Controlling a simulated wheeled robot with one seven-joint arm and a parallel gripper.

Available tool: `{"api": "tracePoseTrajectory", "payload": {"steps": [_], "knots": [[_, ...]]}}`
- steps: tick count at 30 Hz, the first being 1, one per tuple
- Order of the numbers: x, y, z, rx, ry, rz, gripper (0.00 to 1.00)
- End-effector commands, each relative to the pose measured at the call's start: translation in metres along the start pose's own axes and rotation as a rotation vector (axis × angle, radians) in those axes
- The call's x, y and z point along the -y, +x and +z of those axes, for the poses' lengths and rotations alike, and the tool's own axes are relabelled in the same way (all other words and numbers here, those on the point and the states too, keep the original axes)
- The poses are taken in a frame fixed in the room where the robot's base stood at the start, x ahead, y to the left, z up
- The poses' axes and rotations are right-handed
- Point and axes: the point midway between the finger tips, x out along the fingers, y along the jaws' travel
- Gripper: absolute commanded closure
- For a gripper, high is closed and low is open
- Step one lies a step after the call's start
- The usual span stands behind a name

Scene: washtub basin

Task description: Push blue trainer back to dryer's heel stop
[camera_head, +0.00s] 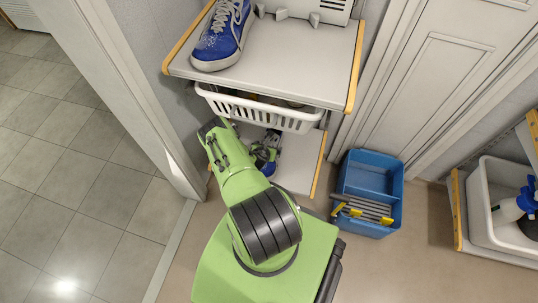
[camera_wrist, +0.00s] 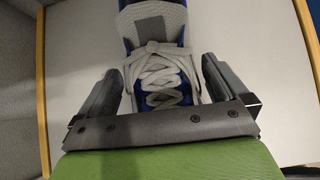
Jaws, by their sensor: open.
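In the head view a blue trainer (camera_head: 224,36) with white laces rests at the left of the upper shelf, beside a white vented unit with grey stubs, likely the dryer (camera_head: 305,8). My gripper (camera_head: 264,150) is far below it, under the basket near the lower shelf. A bit of blue (camera_head: 268,169) shows there. In the wrist view my open gripper (camera_wrist: 164,75) has a finger on each side of a blue trainer (camera_wrist: 164,72) with pale laces. This seems to be a second trainer, on the lower shelf. Its toe is hidden by the gripper; I cannot tell whether the fingers touch it.
A white basket (camera_head: 262,113) hangs under the upper shelf (camera_head: 285,65), close above my arm. The lower shelf (camera_head: 300,165) has wooden edges. A blue caddy (camera_head: 370,180) stands on the floor to the right. A white tub (camera_head: 490,235) is at far right. A door frame stands left.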

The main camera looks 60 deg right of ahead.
Motion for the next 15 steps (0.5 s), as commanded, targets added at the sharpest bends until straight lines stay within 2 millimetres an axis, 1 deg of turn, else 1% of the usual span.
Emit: {"api": "tracePoseTrajectory", "payload": {"steps": [5,6,8,15], "knots": [[-0.0001,0.0007,0.0008,-0.001,0.000,0.000,0.00],[-0.0001,0.0005,0.0008,-0.001,0.000,0.000,0.02],[-0.0001,0.0004,0.0009,-0.001,0.000,0.000,0.11],[-0.0002,0.0003,0.0007,-0.001,0.000,0.000,0.47]]}}
